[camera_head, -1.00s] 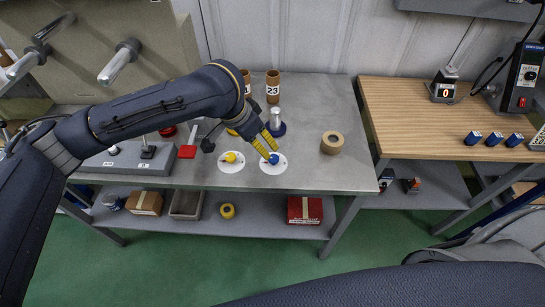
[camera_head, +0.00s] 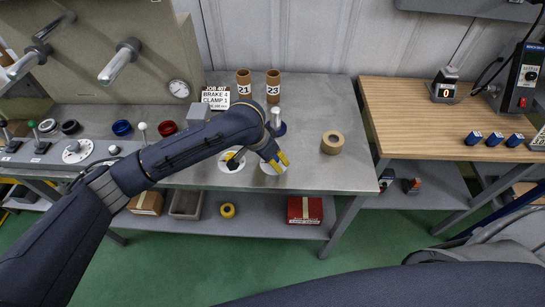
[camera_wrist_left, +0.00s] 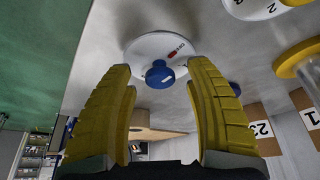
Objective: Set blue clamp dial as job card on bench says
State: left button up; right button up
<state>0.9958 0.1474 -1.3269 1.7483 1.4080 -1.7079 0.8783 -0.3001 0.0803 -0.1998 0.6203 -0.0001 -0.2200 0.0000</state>
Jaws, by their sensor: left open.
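The job card (camera_head: 216,96) at the back of the grey bench reads "JOB 407, BRAKE 4, CLAMP 1"; its smallest line is illegible. My left gripper (camera_head: 279,161) is over the blue clamp dial, covering its knob in the head view; part of its white disc (camera_head: 268,168) shows. In the left wrist view the blue knob (camera_wrist_left: 160,74) stands on the white disc (camera_wrist_left: 145,48), which has a red mark and small unreadable lettering. The open fingers (camera_wrist_left: 160,100) point towards the knob, apart and with nothing between them. My right gripper is out of view.
A yellow-knobbed dial (camera_head: 235,163) is left of the blue one, partly behind my arm. A grey post with a blue base (camera_head: 278,128) stands close behind the gripper. A tan tape roll (camera_head: 332,142) lies to the right. Cardboard tubes (camera_head: 273,86) stand at the back.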

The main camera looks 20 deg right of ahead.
pick_arm(q)
jog(key=shift+c, duration=0.3)
grip_shut()
dwell(0.4)
